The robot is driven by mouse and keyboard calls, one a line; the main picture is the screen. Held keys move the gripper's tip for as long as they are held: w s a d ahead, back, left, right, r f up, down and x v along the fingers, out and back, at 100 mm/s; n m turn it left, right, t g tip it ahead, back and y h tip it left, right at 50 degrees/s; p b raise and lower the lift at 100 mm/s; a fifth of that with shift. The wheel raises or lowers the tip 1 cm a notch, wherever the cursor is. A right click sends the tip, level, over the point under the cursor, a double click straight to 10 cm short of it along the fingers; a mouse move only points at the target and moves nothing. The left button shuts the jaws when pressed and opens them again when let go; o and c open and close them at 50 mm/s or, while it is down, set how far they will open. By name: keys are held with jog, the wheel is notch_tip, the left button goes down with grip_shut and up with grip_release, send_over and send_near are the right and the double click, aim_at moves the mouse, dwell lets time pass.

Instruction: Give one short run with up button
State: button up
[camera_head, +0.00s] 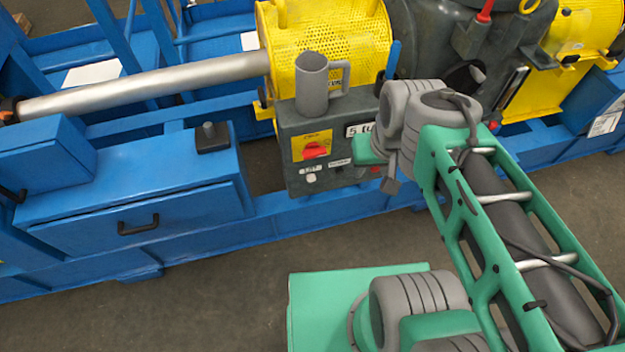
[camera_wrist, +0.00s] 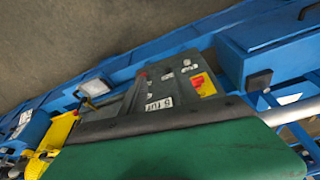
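A grey control box (camera_head: 300,150) is fixed to the blue frame. It carries a red rotary switch on a yellow plate (camera_head: 314,149), a "5 tu…" label partly covered by my arm, and a pale round button (camera_head: 311,178) under a small white label. The lettering is too small to read, so I cannot tell which button is up. In the wrist view the box (camera_wrist: 180,85) appears upside down, with its switch plate (camera_wrist: 203,84) and small buttons. My wrist end (camera_head: 385,165) is at the box's right side, apart or touching unclear. Its fingers cannot be made out.
A grey mug (camera_head: 312,88) stands on the box top. A yellow perforated guard (camera_head: 330,40) is behind it. A blue drawer cabinet (camera_head: 130,215) with a black handle lies left. The grey floor (camera_head: 220,300) in front is clear. My green arm link fills the wrist view's lower part.

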grip_shut()
dwell(1.5)
